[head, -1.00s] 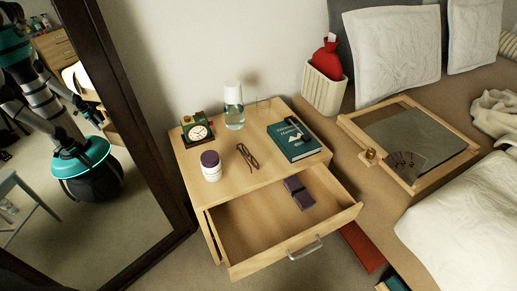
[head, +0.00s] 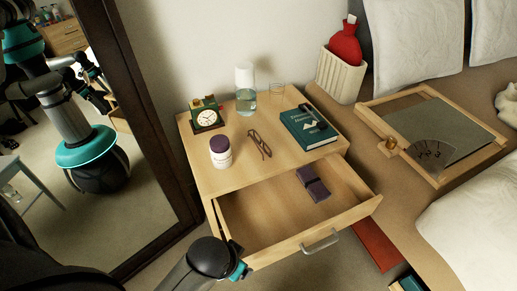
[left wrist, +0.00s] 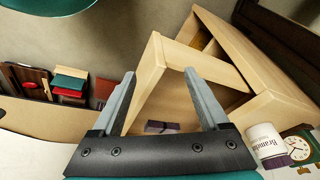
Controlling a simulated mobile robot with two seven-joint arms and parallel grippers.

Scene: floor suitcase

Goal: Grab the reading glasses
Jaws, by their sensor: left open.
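The reading glasses (head: 260,144), dark reddish-brown and folded, lie on top of the wooden nightstand (head: 228,180), between a white jar and a green book. I cannot make them out in the left wrist view. My left arm comes in at the bottom of the head view, low in front of the open drawer; its fingers are not visible there. In the left wrist view my left gripper (left wrist: 160,95) is open and empty, its two fingers spread, with the drawer beyond them. My right gripper is not in view.
The drawer (head: 265,238) stands open, holding a dark purple case (head: 313,185). A mirror stands left; the bed is right.

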